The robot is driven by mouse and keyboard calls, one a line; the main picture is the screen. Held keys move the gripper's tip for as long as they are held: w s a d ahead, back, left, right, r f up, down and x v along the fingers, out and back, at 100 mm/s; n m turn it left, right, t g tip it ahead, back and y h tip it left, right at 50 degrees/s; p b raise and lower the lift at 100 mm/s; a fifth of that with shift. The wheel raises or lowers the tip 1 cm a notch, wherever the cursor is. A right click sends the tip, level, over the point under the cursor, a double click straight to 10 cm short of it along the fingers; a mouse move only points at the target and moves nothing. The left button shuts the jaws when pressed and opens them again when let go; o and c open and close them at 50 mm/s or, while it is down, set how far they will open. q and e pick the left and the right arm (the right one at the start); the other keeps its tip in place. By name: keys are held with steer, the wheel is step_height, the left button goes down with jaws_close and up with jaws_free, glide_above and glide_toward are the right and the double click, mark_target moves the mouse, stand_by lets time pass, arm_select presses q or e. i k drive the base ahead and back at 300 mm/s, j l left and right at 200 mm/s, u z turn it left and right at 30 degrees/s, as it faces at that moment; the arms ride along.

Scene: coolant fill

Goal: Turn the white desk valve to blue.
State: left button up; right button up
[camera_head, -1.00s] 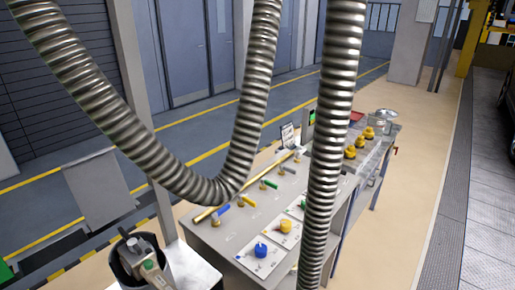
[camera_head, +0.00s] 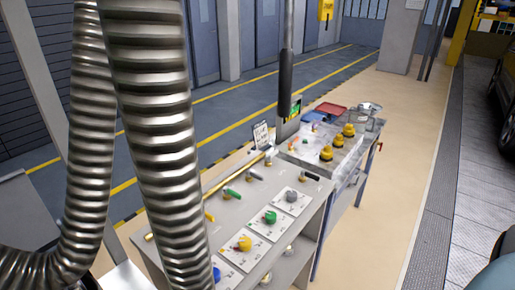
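A grey desk (camera_head: 225,205) stands in the middle of the view. On its right half, white plates carry round knobs: a grey-white one (camera_head: 291,195), a green one (camera_head: 270,216), a yellow one (camera_head: 243,243) and a blue one (camera_head: 216,274). Behind them are small lever valves, among them a yellow lever (camera_head: 209,216) and a green lever (camera_head: 231,192). The grey-white knob is the palest and farthest of the knobs. I cannot tell its exact setting. Neither of my grippers is in view.
Thick corrugated metal hoses (camera_head: 155,130) hang at the left and hide the desk's near left part. A cart (camera_head: 345,170) with yellow fittings stands behind the desk. The tan floor (camera_head: 400,150) to the right is clear. A vehicle (camera_head: 507,110) stands far right.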

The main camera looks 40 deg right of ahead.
mark_target(268, 157)
steer(key=l+u, duration=0.35)
steer(key=l, duration=1.5)
steer(key=l+u, duration=0.15)
steer(key=l, duration=0.6)
steer(key=k+l, duration=0.15)
steer(key=l, duration=0.6)
steer(key=i+u, duration=0.05)
